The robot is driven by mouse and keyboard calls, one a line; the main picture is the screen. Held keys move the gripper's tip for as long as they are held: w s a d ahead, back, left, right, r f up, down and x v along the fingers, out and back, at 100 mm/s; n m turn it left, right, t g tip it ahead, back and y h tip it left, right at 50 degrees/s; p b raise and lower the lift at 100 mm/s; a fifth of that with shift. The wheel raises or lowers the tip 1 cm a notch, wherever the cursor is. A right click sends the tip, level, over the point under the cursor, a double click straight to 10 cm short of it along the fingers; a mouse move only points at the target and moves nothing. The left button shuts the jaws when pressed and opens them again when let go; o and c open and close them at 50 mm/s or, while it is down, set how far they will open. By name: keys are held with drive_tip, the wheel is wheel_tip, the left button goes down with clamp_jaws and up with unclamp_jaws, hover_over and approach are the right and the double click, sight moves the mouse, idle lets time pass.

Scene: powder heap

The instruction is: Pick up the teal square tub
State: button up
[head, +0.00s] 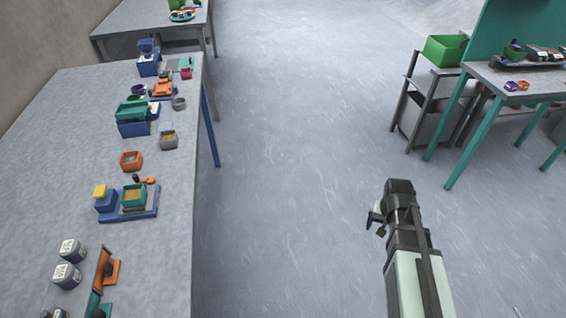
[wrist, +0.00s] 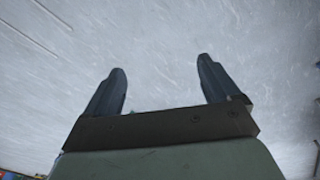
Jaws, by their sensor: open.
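A teal square tub (head: 134,196) with tan powder in it stands on a blue tray (head: 130,215) on the long grey table at the left in the head view. My gripper (head: 376,216) is out over the open floor, well to the right of that table and far from the tub. In the wrist view my gripper (wrist: 162,85) shows its two fingers spread apart with nothing between them, only the floor beyond. The tub cannot be made out in the wrist view.
A blue block with a yellow top (head: 104,198) stands beside the tub. An orange tub (head: 131,160) and a grey tub (head: 169,140) sit behind it; dark jars (head: 67,275) and an orange bracket (head: 106,270) are nearer. A teal-legged table (head: 520,80) stands right. The floor between is clear.

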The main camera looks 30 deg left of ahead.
drive_tip(key=s+a+r+n+t, duration=0.1)
drive_tip(key=s+a+r, duration=0.35)
drive_tip(key=a, duration=0.65)
drive_tip(key=s+a+r+n+y, duration=0.1)
drive_tip(key=s+a+r, duration=0.4)
drive_tip(key=a, duration=0.7)
drive_tip(key=s+a+r+n+t, duration=0.1)
drive_tip(key=s+a+r, duration=0.2)
drive_tip(key=a+r, duration=0.55)
drive_tip(key=s+a+r+n+y, duration=0.1)
drive_tip(key=s+a+r, duration=0.5)
drive_tip(key=s, duration=0.6)
drive_tip(key=s+a+r+n+y, duration=0.1)
drive_tip(key=s+a+r, duration=0.4)
drive_tip(key=s+a, duration=0.5)
drive_tip(key=s+a+r+n+y, duration=0.1)
drive_tip(key=s+a+r, duration=0.45)
drive_tip(key=s, duration=0.75)
approach(131, 194)
drive_tip(key=shift+w+d+f, duration=0.1)
drive_tip(key=shift+w+f, duration=0.2)
drive_tip(key=shift+f, duration=0.7)
drive_tip(key=shift+w+f, duration=0.35)
drive_tip(key=shift+f, duration=0.7)
drive_tip(key=shift+w+d+f, duration=0.1)
drive_tip(key=shift+w+f, duration=0.2)
drive_tip(key=shift+f, duration=0.7)
drive_tip(key=shift+c, duration=0.3)
drive_tip(key=c, duration=1.1)
drive_tip(key=shift+c, duration=0.2)
